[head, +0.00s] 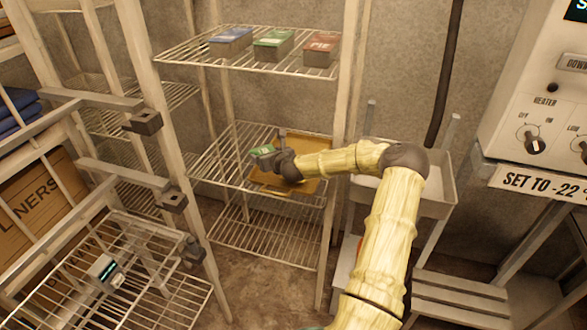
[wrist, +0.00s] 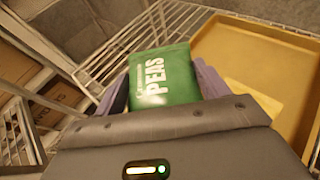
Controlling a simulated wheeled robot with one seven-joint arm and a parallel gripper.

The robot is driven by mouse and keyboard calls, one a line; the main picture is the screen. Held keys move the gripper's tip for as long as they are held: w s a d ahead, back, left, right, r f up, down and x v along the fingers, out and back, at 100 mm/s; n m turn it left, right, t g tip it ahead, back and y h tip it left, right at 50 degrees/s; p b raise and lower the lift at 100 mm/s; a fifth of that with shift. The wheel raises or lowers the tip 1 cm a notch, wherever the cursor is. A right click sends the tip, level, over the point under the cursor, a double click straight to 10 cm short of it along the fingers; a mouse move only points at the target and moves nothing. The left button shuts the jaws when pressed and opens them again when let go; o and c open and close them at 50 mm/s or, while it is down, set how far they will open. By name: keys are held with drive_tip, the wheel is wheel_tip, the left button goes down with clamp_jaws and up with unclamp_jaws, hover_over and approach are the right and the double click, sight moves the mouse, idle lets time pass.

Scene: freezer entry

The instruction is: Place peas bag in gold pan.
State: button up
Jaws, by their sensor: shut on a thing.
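The green peas bag (wrist: 165,77) is between the fingers of my gripper (wrist: 163,85) in the wrist view, its white PEAS lettering showing. My gripper is shut on it. In the head view, the peas bag (head: 262,152) is held over the left part of the middle wire shelf, to the left of the gold pan. The gold pan (head: 318,148) lies on that shelf, partly hidden behind my arm. In the wrist view the gold pan (wrist: 240,45) is at the right, with the bag beside it.
The upper wire shelf holds a blue box (head: 231,40), a green box (head: 273,43) and a red PIE box (head: 321,47). A shelf post (head: 346,110) stands right of the pan. A white bin (head: 437,180) is farther right. A wire rack (head: 140,270) is at lower left.

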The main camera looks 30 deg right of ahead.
drive_tip(key=s+d+m+g+h+b, duration=0.1)
drive_tip(key=d+m+h, duration=0.1)
drive_tip(key=d, duration=0.2)
drive_tip(key=s+d+r+m+g+h+b, duration=0.1)
drive_tip(key=d+m+h+b, duration=0.1)
drive_tip(key=d+h, duration=0.1)
drive_tip(key=s+d+r+m+g+h+b, duration=0.1)
drive_tip(key=d+m+h+b, duration=0.1)
drive_tip(key=d, duration=0.3)
drive_tip(key=shift+s+r+m, duration=0.2)
drive_tip(key=shift+r+m, duration=0.05)
drive_tip(key=shift+m, duration=0.15)
drive_tip(key=d, duration=0.1)
drive_tip(key=s+d+m+g+h+b, duration=0.1)
drive_tip(key=d+r+m+h, duration=0.1)
drive_tip(key=shift+s+d+r+g+b, duration=0.1)
drive_tip(key=shift+s+d+g+b, duration=0.15)
drive_tip(key=shift+d+g+b, duration=0.15)
